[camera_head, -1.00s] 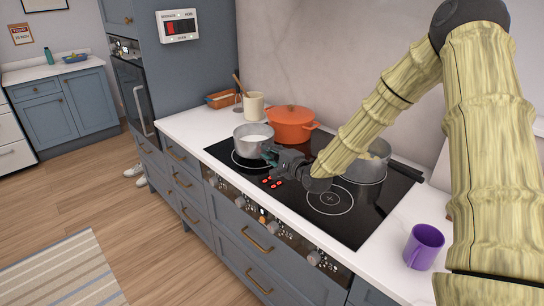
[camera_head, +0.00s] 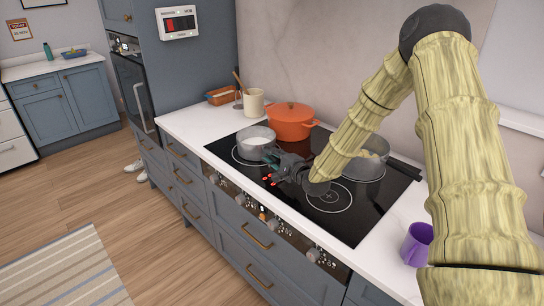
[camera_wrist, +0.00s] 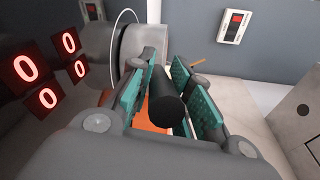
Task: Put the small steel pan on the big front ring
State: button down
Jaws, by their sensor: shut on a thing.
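The small steel pan (camera_head: 256,143), with white contents, is at the left part of the black hob, over or on the left ring. Its grey side (camera_wrist: 128,45) fills the upper left of the wrist view. My gripper (camera_head: 277,164) is at the pan's near right side. In the wrist view its teal-padded fingers (camera_wrist: 168,97) are shut around the pan's dark handle (camera_wrist: 167,100). I cannot tell if the pan's base touches the glass. The front ring (camera_head: 328,197), marked with a cross, is bare, right of my gripper.
An orange lidded pot (camera_head: 291,121) stands behind the pan. A larger steel pot (camera_head: 364,167) with yellowish contents stands behind the front ring, partly behind my arm. A purple mug (camera_head: 415,243) is on the counter at the right. Red displays (camera_wrist: 45,72) glow on the hob.

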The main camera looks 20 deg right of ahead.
jog(key=shift+r, duration=0.1)
jog(key=c, duration=1.3)
grip_release()
jog(key=shift+s, duration=0.1)
jog(key=b+v, duration=0.2)
jog(key=v, duration=1)
